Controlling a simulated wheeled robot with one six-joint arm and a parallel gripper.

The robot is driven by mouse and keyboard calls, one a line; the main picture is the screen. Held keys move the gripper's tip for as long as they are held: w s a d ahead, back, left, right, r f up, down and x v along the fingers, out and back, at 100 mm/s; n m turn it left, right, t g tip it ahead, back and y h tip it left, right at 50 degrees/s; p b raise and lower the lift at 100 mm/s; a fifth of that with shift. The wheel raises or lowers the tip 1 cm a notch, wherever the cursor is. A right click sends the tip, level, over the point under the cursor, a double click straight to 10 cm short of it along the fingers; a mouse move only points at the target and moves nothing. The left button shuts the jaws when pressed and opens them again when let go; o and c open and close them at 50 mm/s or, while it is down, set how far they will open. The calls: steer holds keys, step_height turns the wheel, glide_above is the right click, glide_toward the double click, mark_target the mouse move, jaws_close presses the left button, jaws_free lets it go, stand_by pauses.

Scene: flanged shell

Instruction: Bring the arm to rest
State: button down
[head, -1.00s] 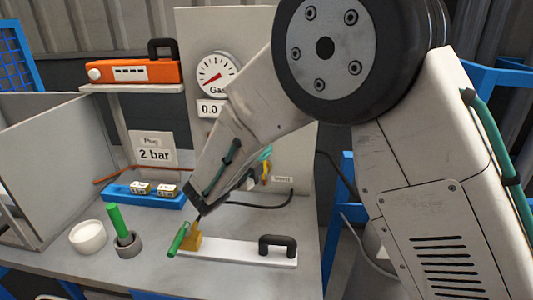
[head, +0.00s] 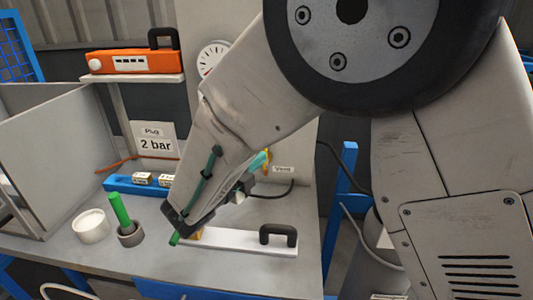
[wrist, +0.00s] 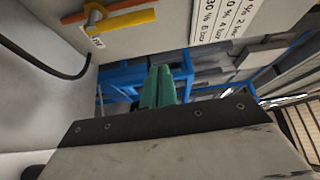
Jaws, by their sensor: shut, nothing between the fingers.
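My arm crosses the middle and right of the head view, its forearm slanting down to the left over the bench. My gripper (head: 259,161) is mostly hidden behind the forearm there; only a bit of teal shows near the panel. In the wrist view, its two green fingers (wrist: 158,88) are together with nothing between them. They point toward blue framing and a grey wall, apart from anything they could touch.
The white bar with a black handle (head: 278,233) lies on the bench below my forearm. A green cylinder (head: 121,209), white cup (head: 91,228) and blue tray (head: 119,184) stand left. The gauge (head: 210,58) is partly covered. A yellow-orange lever (wrist: 115,20) is near the wrist.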

steer(key=shift+s+a, duration=0.2)
steer(key=shift+s, duration=0.05)
steer(key=s+d+f+m+g, duration=0.1)
steer(key=s+d+m+g, duration=0.6)
steer(key=m, duration=0.5)
steer(key=s+d+f+m+g, duration=0.1)
steer(key=s+d+m+g, duration=0.35)
steer(key=d+m, duration=0.6)
steer(key=s+d+r+m+g+y, duration=0.1)
steer(key=s+d+r+m+y, duration=0.2)
steer(key=s+d+m+y, duration=0.2)
steer(key=s+d+r+m+y, duration=0.4)
steer(key=s+m, duration=0.8)
steer(key=m, duration=0.7)
steer(key=shift+d+r+m+g+y, duration=0.3)
steer(key=shift+d+y, duration=0.7)
steer(key=shift+d, duration=0.7)
